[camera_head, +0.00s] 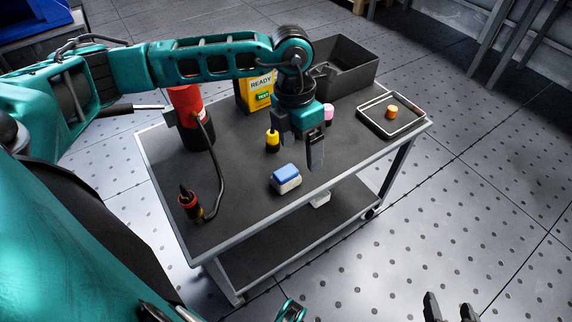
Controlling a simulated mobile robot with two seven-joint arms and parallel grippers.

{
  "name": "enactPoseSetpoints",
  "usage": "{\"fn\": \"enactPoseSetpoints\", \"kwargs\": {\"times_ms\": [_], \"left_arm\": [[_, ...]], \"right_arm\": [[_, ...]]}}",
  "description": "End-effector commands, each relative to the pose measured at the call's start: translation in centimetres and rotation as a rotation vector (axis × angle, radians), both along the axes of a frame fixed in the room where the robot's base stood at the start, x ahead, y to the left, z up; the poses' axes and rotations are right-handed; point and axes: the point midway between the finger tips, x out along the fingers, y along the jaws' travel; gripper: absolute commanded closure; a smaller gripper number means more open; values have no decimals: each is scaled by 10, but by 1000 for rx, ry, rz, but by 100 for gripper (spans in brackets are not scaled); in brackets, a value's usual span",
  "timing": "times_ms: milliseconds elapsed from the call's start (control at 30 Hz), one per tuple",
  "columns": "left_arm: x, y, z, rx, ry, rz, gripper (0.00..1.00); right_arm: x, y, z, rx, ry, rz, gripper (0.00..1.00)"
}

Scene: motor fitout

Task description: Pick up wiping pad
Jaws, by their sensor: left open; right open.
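The wiping pad (287,174) is a small block, blue on top and white below. It lies on the dark top of the cart (240,205), near its front edge. My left gripper (299,150) points down above the cart, just behind and slightly right of the pad as seen here. It is open, and nothing shows between its fingers. My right gripper (450,308) shows only as two dark fingertips at the bottom edge, apart and empty, over the floor and away from the cart.
A yellow-handled tool (272,141) stands behind the pad. A red cylinder (187,108) with a hose and a dark nozzle tool (190,203) are on the left. At the back are a yellow READY box (260,88), a grey bin (352,65) and a tray (378,128) with an orange piece.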

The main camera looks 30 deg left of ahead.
Motion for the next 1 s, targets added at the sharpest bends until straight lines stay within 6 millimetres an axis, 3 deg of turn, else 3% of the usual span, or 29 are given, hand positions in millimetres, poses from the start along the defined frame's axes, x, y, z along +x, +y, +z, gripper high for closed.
{"fn": "enactPoseSetpoints", "kwargs": {"times_ms": [33,100,200,500,767,1000], "left_arm": [[6,17,0,66,-18,12,17],[9,31,1,124,-29,24,17],[11,39,-7,156,-33,32,17],[10,38,-61,153,-33,31,17],[10,38,-77,153,-34,30,17],[7,38,-111,152,-32,29,17]], "right_arm": [[1,0,-3,1,-3,1,38],[2,0,-3,2,-5,2,38],[2,1,-6,3,-6,2,38],[1,1,-18,4,-3,1,38],[-1,2,-23,9,0,-3,38],[-1,2,-35,10,2,-4,38]]}}
